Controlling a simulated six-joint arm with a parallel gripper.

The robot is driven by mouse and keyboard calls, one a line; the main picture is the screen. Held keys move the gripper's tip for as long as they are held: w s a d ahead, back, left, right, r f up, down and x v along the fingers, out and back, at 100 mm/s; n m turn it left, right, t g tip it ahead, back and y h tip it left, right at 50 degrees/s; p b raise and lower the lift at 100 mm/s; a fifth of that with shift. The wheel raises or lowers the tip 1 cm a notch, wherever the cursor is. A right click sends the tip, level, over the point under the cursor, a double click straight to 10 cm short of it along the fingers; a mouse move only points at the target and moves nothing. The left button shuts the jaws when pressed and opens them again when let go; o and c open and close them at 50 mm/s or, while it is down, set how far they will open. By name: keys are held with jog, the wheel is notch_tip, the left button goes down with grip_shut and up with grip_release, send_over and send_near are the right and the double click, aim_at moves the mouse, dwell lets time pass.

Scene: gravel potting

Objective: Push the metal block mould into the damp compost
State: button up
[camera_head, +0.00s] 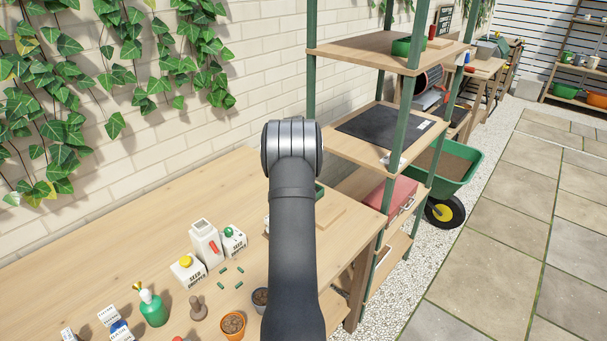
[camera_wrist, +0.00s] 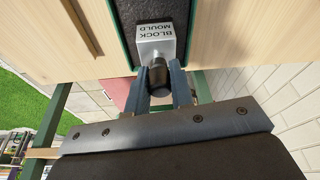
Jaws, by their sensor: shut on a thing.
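The metal block mould (camera_wrist: 155,42) is a grey block with a "BLOCK MOULD" label and a dark round handle (camera_wrist: 158,76), seen in the wrist view. My gripper (camera_wrist: 160,82) is shut on the handle, one finger on each side. Dark compost (camera_wrist: 123,32) lies in a narrow green-edged tray (camera_wrist: 130,62) beyond the mould. The mould overlaps the near part of the compost in the picture; I cannot tell whether it touches it. In the head view my arm hides the gripper and the mould, and only a green tray corner (camera_head: 319,190) shows.
A wooden bench (camera_head: 120,250) stands along the brick wall. A shelf rack (camera_head: 385,120) with green posts stands close on the right. The bench's back left is clear.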

dwell(0.3)
jog(key=shift+r, duration=3)
